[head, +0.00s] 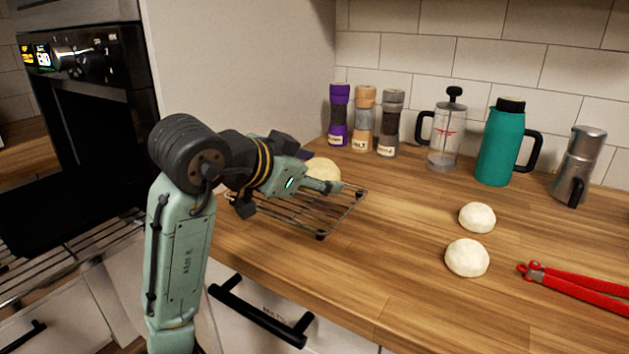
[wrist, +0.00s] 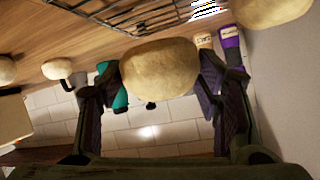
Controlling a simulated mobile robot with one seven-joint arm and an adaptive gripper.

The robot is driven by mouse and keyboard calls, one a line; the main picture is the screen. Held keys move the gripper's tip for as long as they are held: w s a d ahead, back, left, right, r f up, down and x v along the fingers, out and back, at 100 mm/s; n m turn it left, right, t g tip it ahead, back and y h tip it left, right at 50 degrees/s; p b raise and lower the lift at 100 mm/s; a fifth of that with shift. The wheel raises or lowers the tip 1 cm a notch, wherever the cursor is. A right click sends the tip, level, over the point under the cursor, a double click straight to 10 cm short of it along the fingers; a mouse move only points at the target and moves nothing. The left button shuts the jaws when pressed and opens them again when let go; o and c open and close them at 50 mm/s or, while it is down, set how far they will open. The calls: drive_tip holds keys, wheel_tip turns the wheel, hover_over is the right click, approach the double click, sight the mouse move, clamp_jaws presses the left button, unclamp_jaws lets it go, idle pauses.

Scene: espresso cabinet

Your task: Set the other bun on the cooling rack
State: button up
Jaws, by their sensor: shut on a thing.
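My gripper (head: 312,172) is shut on a pale round bun (wrist: 160,69), one finger on each side of it. In the head view the held bun (head: 323,168) shows partly behind a finger, over the back of the wire cooling rack (head: 318,212). The rack (wrist: 130,14) also shows at the top of the wrist view. A second baked-looking bun (wrist: 268,10) is at the top right of the wrist view; I cannot tell exactly what it rests on. In the head view my arm seems to hide it. The gap between held bun and rack is unclear.
Two pale dough balls (head: 477,217) (head: 467,258) and red tongs (head: 575,287) lie on the counter at right. Three grinders (head: 364,120), a French press (head: 444,136), a teal jug (head: 499,145) and a moka pot (head: 578,166) stand along the wall. An open oven (head: 70,130) is at left.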

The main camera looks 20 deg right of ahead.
sight(314, 203)
drive_tip(key=shift+w+d, duration=0.2)
drive_tip(key=shift+w, duration=0.35)
drive_tip(key=shift+w+d, duration=0.2)
drive_tip(key=shift+w, duration=0.3)
drive_tip(key=shift+w+f, duration=0.1)
drive_tip(key=shift+f, duration=1.75)
drive_tip(key=shift+f, duration=0.1)
drive_tip(key=shift+f, duration=0.15)
drive_tip(key=o, duration=1.1)
drive_tip(key=shift+o, duration=0.2)
